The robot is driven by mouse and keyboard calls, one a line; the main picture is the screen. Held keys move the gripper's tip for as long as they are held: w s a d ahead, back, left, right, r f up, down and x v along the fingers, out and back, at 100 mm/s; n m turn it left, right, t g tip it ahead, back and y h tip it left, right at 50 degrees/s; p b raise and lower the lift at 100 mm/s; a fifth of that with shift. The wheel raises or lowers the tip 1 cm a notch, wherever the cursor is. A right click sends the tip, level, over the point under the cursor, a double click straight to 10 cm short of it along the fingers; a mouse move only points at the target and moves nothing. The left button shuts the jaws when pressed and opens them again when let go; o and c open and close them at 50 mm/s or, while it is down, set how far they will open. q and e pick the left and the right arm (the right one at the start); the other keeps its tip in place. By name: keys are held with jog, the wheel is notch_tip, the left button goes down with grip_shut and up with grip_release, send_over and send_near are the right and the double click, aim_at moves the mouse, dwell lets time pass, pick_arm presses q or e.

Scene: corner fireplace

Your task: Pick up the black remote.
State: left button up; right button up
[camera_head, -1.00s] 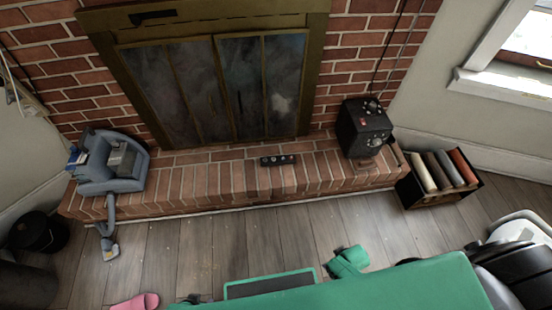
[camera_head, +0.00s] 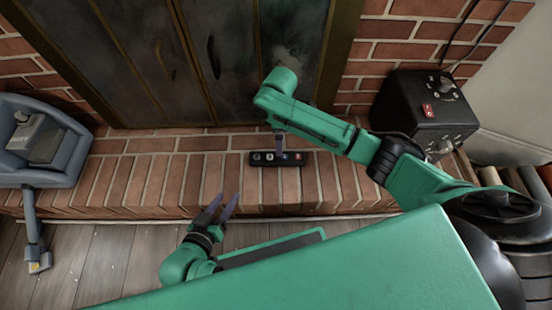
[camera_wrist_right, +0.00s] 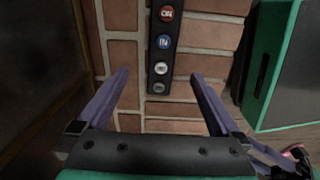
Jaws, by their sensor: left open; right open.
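The black remote (camera_head: 262,158) lies flat on the brick hearth (camera_head: 160,183), with a row of round buttons along it. In the head view my right gripper (camera_head: 278,148) is over the remote and hides part of it. In the right wrist view, my right gripper (camera_wrist_right: 160,76) is open, with one finger on each side of the line of the remote (camera_wrist_right: 162,56). Nothing is held; the exact height above the remote is hard to tell. My left gripper (camera_head: 228,198) is open and empty, near the hearth's front edge, lower left of the remote.
Dark fireplace doors (camera_head: 210,60) stand behind the hearth. A black box with knobs and a red switch (camera_head: 425,108) sits right of the remote, close to my right arm. A blue-grey vacuum-like device (camera_head: 45,150) is at the left. The bricks left of the remote are clear.

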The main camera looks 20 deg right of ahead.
aim_at(277, 158)
jog(key=f+b, duration=0.2)
jog(key=f, duration=0.1)
jog(key=f+b, duration=0.2)
jog(key=f, duration=0.2)
jog(key=f+b, duration=0.1)
jog(key=f, duration=0.3)
jog(key=shift+s+a+f+b, duration=0.15)
jog(key=shift+a+f+b, duration=0.1)
jog(key=shift+b, duration=0.15)
pick_arm(q)
notch_tip(277, 158, down, 8)
jog(key=t, duration=0.1)
jog(key=shift+d+r+n+t, duration=0.15)
jog(key=shift+n+t, duration=0.15)
jog(key=shift+n, duration=0.1)
pick_arm(e)
jog(key=shift+r, duration=0.2)
jog(key=c, duration=1.5)
